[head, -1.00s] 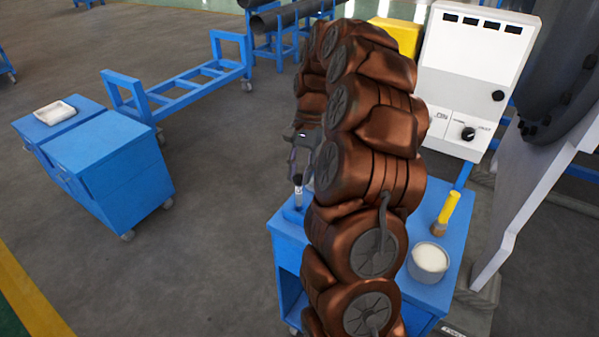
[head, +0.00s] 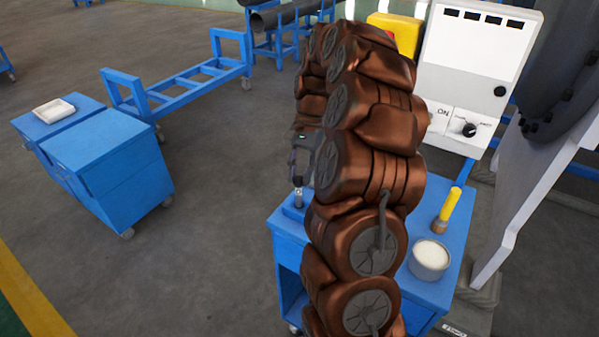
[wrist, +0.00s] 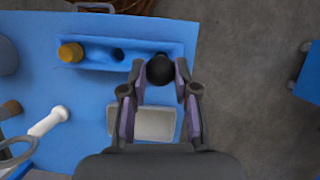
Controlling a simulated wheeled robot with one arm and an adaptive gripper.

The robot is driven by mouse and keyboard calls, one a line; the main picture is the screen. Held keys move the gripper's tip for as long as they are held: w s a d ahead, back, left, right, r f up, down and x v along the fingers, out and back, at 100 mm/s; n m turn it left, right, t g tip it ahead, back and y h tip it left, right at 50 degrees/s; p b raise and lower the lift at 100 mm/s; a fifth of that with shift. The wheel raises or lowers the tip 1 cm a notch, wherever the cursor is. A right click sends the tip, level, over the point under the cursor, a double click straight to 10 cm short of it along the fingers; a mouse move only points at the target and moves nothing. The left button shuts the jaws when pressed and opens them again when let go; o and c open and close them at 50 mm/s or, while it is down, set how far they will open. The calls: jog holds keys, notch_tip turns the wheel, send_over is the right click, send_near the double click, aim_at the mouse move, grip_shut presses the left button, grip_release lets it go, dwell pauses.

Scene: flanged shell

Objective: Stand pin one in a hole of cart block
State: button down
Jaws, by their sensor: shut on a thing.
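My gripper (head: 299,165) is low over the blue cart (head: 284,236), partly hidden by my arm in the head view. It is shut on a pin (head: 298,198), which stands roughly upright with a grey shank below the fingers. In the wrist view the pin's round black top (wrist: 160,69) sits between the fingertips, over the right end of the blue cart block (wrist: 97,69). The block has an open dark hole (wrist: 117,55) in its middle and a brass-coloured round piece (wrist: 70,52) at its left end. The pin's lower tip and whether it is inside a hole are hidden.
A grey tray (wrist: 155,122) lies on the cart near the block. A white control box (head: 470,70) stands behind. Open floor lies left of the cart.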

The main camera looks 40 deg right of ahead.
jog(key=shift+f+b, duration=0.55)
jog(key=shift+f, duration=0.6)
jog(key=c, duration=0.8)
grip_release()
jog(key=shift+r, duration=0.1)
jog(key=shift+v, duration=3.7)
